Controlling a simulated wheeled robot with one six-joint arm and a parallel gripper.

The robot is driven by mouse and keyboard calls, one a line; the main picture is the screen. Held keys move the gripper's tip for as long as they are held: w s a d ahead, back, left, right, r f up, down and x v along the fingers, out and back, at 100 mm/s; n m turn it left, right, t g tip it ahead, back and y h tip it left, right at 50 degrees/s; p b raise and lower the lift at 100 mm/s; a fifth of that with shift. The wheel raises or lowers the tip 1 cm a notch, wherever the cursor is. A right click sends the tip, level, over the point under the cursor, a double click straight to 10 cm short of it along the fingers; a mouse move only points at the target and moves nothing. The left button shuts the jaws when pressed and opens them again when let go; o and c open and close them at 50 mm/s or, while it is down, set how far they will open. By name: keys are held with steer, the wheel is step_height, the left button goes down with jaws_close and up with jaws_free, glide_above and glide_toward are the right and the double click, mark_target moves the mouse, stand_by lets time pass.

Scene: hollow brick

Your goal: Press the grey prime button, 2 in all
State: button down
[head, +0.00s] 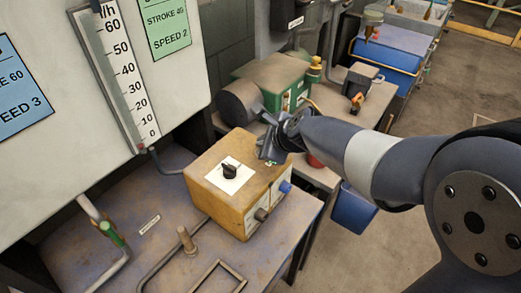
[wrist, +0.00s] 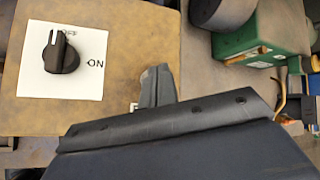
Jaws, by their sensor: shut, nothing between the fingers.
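A yellow box (head: 212,205) stands on the metal bench in the head view. Its front face carries a grey button (head: 262,214) and, to the right of it, a blue button (head: 285,187), each by a pale label I cannot read. A black rotary knob (head: 230,171) sits on a white plate on the box top; it shows in the wrist view (wrist: 60,55) with OFF and ON marks. My gripper (head: 269,157) is shut and empty over the right rear part of the box top, apart from the grey button. Its fingers (wrist: 155,86) show in the wrist view, where neither button shows.
A green machine (head: 275,75) with a dark round motor (head: 240,102) stands behind the box. A pipe handle and an upright peg (head: 186,240) are on the bench left of the box. A wall panel with a gauge (head: 118,75) rises at left. Floor at right is open.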

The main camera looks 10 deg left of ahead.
stand_by(0.4)
steer(key=shift+f+b, duration=0.3)
steer(key=shift+f, duration=0.1)
steer(key=shift+f+b, duration=0.35)
steer(key=shift+f, duration=0.15)
stand_by(0.7)
steer(key=shift+r, duration=0.15)
steer(key=shift+r+p, duration=0.75)
steer(key=shift+p, duration=0.15)
step_height(320, 180, up, 5)
steer(key=p, duration=0.5)
stand_by(0.5)
